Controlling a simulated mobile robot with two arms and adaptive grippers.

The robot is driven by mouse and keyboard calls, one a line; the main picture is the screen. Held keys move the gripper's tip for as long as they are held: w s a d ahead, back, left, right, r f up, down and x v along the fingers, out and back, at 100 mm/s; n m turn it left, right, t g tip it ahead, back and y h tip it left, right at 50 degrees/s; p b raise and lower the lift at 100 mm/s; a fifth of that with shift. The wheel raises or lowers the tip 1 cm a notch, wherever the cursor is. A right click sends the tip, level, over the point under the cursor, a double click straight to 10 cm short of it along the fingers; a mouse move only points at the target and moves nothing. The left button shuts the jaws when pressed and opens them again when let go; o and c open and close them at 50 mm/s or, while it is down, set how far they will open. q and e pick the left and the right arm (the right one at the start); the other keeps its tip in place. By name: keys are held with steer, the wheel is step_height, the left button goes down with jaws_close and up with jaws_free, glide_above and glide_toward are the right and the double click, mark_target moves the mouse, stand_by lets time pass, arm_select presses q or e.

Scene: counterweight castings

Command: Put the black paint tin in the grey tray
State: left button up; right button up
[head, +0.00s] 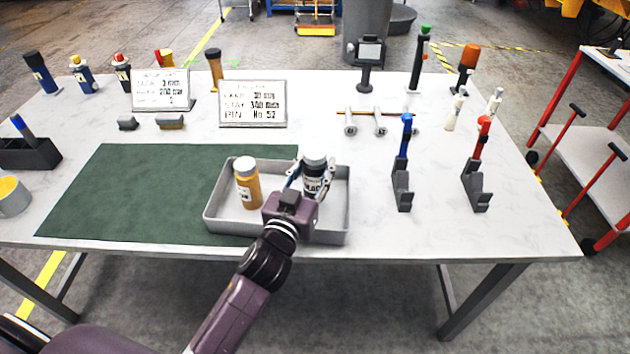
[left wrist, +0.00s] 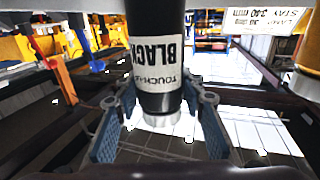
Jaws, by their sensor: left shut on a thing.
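The black paint tin (head: 314,179) is upright over the right half of the grey tray (head: 222,226), with a pale cap on top. My left gripper (head: 311,183) is shut on it, one finger on each side. In the left wrist view the tin (left wrist: 158,60) appears upside down, with a white label reading BLACK, between the blue-padded fingers (left wrist: 160,105). The gripper hides the tin's base, so I cannot tell whether it touches the tray floor. My right gripper is not in view.
An ochre tin (head: 247,186) with a white cap stands in the tray's left half. The tray overlaps a green mat (head: 130,190). Blue (head: 403,165) and red-handled (head: 478,165) tools stand in holders to the right. Sign plates (head: 253,104) stand behind. The table's front right is clear.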

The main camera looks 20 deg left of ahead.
mark_target(311, 190)
arm_select(q)
steer(key=shift+f+b, duration=0.35)
steer(key=shift+f, duration=1.8)
steer(key=shift+f, duration=0.2)
steer(key=o, duration=1.5)
